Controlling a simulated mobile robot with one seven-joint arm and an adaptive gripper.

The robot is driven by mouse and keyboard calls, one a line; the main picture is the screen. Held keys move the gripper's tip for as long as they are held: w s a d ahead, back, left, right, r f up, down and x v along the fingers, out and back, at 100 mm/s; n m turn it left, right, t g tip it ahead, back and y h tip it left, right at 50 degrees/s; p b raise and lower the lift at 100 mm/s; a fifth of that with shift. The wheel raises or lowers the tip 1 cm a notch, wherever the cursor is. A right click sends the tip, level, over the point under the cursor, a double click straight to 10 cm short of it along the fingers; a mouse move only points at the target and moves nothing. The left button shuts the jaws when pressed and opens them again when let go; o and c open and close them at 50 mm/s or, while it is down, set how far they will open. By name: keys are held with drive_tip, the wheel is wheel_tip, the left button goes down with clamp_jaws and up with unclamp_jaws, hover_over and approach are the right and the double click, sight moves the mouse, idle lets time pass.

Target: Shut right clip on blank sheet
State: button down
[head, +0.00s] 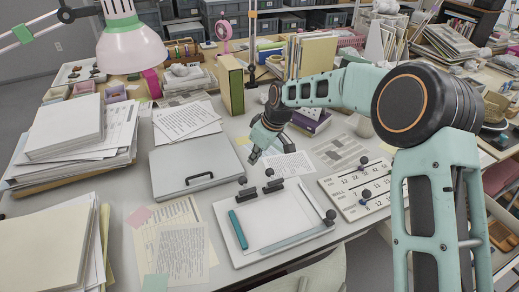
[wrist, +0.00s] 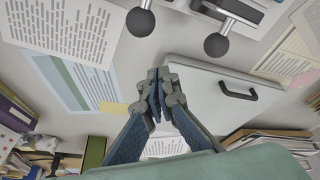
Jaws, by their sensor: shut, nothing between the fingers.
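The blank sheet (head: 266,217) lies on a pale board (head: 243,257) at the front of the table. The right clip (head: 274,185) sits at the board's far edge, its dark knob standing above its bar. I cannot tell whether either clip presses on the sheet. My gripper (head: 254,158) is shut and empty, above the table beyond the clips. Its fingertips (wrist: 157,92) touch nothing in the wrist view.
A teal strip (head: 238,229) lies along the board's left side. A grey box with a black handle (head: 195,165) stands to the left. A white panel with numbers and knobs (head: 365,187) lies to the right. Printed sheets (head: 287,166) and an upright green-yellow folder (head: 231,85) are farther back.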

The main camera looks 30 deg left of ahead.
sight(272, 178)
drive_tip(key=shift+d+f, duration=0.2)
drive_tip(key=shift+f, duration=0.35)
drive_tip(key=shift+s+d, duration=0.15)
drive_tip(key=shift+d, duration=1.5)
drive_tip(key=shift+s+b, duration=0.1)
drive_tip(key=shift+b, duration=0.25)
drive_tip(key=shift+d+r+y, duration=0.1)
drive_tip(key=shift+r+y, duration=0.05)
drive_tip(key=shift+y, duration=0.15)
